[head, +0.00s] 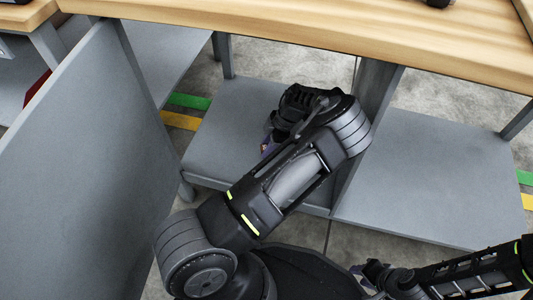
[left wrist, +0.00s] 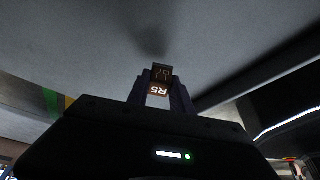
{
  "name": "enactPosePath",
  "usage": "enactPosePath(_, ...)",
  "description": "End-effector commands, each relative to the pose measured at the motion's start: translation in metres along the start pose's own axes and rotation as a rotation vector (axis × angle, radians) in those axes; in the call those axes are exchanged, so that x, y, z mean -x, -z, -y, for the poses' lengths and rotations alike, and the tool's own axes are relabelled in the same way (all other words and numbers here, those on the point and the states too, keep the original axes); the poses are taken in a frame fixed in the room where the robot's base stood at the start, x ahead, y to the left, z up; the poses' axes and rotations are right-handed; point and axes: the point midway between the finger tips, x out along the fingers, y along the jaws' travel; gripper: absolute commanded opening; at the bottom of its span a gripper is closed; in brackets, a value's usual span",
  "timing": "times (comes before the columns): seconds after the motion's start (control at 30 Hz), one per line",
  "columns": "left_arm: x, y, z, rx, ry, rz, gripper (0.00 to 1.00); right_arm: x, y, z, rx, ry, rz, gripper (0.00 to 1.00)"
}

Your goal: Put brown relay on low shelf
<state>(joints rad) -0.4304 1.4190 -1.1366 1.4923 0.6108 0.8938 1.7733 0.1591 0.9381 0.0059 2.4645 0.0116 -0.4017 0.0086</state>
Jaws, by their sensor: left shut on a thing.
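The brown relay (left wrist: 160,76) shows in the left wrist view with light markings on its faces. My left gripper (left wrist: 161,92) is shut on it, a finger on either side. In the head view my left arm reaches under the wooden top, over the grey low shelf (head: 225,120); its wrist hides the relay there. In the left wrist view a plain grey surface (left wrist: 235,50) lies beyond the relay, with a dark shadow near it. I cannot tell whether the relay touches it. My right gripper (head: 374,276) is low at the right, its fingers too unclear to read.
A grey upright panel (head: 80,170) stands at the left. The wooden top (head: 300,30) runs above the shelf. A grey post (head: 372,100) divides the shelf from a bare grey shelf section (head: 430,180) on the right. The left shelf part looks clear around my wrist.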

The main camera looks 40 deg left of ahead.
Motion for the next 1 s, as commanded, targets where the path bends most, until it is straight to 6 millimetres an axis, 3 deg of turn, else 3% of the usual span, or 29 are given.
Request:
enactPosePath(0.27,-0.033,-0.013,0.000,0.000,0.000,-0.001,0.00,-0.016,0.001,-0.006,-0.002,0.001,-0.004,0.34)
enactPosePath(0.67,-0.037,-0.015,0.000,0.000,0.000,0.000,0.00,-0.017,0.002,-0.006,-0.002,0.002,-0.005,0.34)
enactPosePath(0.7,-0.036,-0.015,0.000,0.000,0.000,0.000,0.29,-0.016,0.002,-0.006,-0.002,0.002,-0.005,0.34)
enactPosePath(0.93,-0.036,-0.015,0.000,0.000,0.000,0.000,0.48,-0.016,0.002,-0.006,-0.002,0.002,-0.004,0.34)
enactPosePath(1.0,-0.036,-0.015,0.000,0.000,0.000,0.000,0.48,-0.016,0.002,-0.006,-0.002,0.002,-0.004,0.34)
